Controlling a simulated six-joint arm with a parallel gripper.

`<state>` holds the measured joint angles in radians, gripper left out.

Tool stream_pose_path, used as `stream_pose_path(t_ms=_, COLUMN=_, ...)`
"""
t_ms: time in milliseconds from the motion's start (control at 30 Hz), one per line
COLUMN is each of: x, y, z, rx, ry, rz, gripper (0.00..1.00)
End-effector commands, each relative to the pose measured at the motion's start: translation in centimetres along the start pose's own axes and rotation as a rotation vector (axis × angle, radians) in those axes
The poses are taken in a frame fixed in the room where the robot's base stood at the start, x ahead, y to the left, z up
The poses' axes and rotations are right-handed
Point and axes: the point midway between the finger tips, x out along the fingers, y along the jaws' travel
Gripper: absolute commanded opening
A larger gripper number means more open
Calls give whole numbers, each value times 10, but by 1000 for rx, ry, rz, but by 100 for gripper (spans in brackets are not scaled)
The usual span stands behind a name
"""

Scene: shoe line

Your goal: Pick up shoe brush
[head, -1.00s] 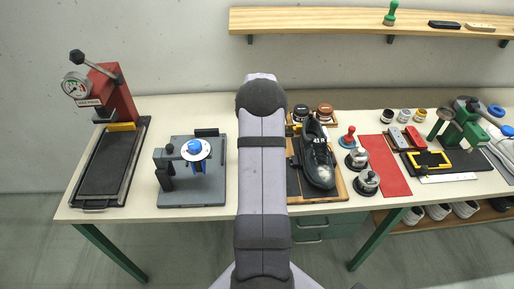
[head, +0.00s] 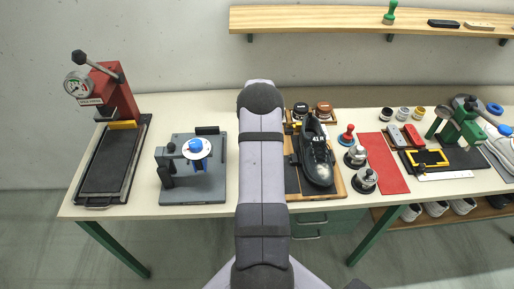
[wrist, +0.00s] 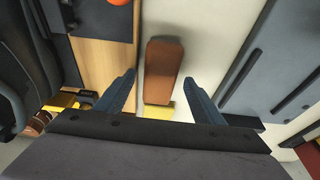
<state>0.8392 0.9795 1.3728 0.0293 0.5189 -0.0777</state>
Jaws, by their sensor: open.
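In the wrist view, the shoe brush (wrist: 163,66) is a brown wooden block with a pale yellow strip, seemingly bristles, at its near end. It lies on the cream tabletop. My gripper (wrist: 160,76) is open, with one dark finger on each side of the brush and a visible gap on both sides. I cannot tell how high the fingertips are above the table. In the head view my own arm hides the brush and the gripper.
A wooden board (wrist: 105,62) lies close to the brush's left, and a grey plate (wrist: 275,70) to its right. In the head view, a black shoe (head: 317,160) stands right of my arm and a grey fixture (head: 208,188) left of it. A red press (head: 115,92) stands far left.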

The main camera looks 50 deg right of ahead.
Motion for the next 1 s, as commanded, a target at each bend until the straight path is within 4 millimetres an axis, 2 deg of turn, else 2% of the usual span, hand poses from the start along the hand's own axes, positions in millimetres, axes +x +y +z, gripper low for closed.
stream_pose_path(t_ms=633, x=4, y=0, z=1, rx=0, ry=0, rz=0, gripper=62)
stream_pose_path(t_ms=667, x=4, y=0, z=1, rx=0, ry=0, rz=0, gripper=60)
stream_pose_path(t_ms=833, x=4, y=0, z=1, rx=0, ry=0, rz=0, gripper=19)
stream_pose_path(t_ms=867, x=4, y=0, z=1, rx=0, ry=0, rz=0, gripper=16)
stream_pose_path(t_ms=1000, x=3, y=0, z=1, rx=0, ry=1, rz=0, gripper=16)
